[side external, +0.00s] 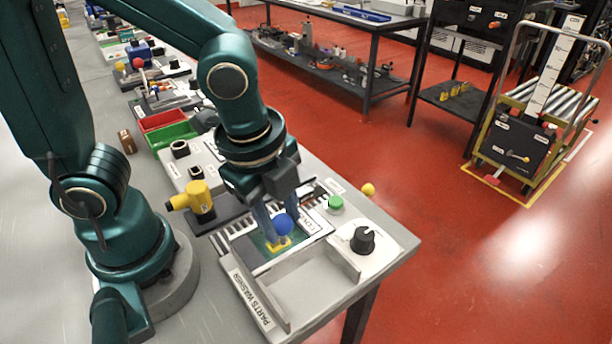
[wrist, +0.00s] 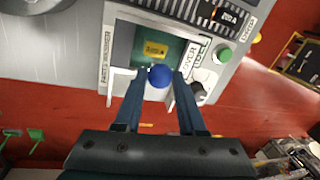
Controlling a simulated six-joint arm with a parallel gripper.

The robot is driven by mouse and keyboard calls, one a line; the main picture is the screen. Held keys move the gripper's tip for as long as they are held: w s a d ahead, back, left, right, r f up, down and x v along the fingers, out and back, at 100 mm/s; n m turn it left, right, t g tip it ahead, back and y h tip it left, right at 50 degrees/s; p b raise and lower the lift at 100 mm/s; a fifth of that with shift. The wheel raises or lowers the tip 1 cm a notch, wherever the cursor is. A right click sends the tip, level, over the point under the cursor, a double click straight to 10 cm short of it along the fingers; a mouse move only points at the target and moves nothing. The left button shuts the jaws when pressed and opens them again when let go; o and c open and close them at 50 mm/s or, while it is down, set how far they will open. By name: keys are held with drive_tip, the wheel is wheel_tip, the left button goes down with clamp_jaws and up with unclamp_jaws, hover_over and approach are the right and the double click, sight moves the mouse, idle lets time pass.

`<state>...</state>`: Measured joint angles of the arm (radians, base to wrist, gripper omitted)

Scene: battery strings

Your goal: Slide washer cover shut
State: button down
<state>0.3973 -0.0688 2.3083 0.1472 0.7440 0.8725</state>
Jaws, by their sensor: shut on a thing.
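The parts washer (side external: 247,292) stands at the near corner of the bench, with its name label on the front rail. A green recess with a yellow label (wrist: 156,49) shows in its top. The blue ball handle (side external: 284,225) of the cover is between my fingers. My gripper (wrist: 158,78) is shut on this blue handle, which also shows in the wrist view (wrist: 160,75). A pale flat surface (side external: 304,281) lies between the rails, beside the green recess. My fingers hide part of the handle's base, and I cannot tell the cover's exact edges.
A green button (side external: 335,203) and a black knob (side external: 363,239) sit on the panel right of the washer. A yellow tool (side external: 197,200) stands to its left. Red (side external: 162,120) and green (side external: 172,134) bins are behind. The bench edge is close at the right.

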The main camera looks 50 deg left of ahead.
sight(274, 220)
drive_tip(key=shift+a, duration=0.25)
drive_tip(key=c, duration=0.5)
unclamp_jaws()
drive_tip(key=shift+r, duration=0.1)
drive_tip(key=shift+s+d+r, duration=0.1)
drive_tip(key=shift+s+r, duration=0.05)
drive_tip(key=shift+r, duration=0.65)
drive_tip(key=shift+s+r, duration=0.2)
drive_tip(key=shift+r, duration=0.6)
drive_tip(key=shift+s+d+r, duration=0.1)
drive_tip(key=shift+s+r, duration=0.05)
drive_tip(key=shift+r, duration=0.65)
drive_tip(key=shift+a, duration=0.1)
drive_tip(key=shift+w+a+r, duration=0.15)
drive_tip(key=a+n+t, duration=0.1)
drive_tip(key=n, duration=0.4)
drive_tip(key=s+a+r+n+t, duration=0.1)
drive_tip(key=a+n, duration=0.1)
drive_tip(key=n, duration=0.3)
drive_tip(key=a+n+t, duration=0.1)
drive_tip(key=a+n, duration=0.1)
drive_tip(key=n, duration=0.3)
drive_tip(key=shift+s+r+n, duration=0.35)
drive_tip(key=shift+n, duration=0.05)
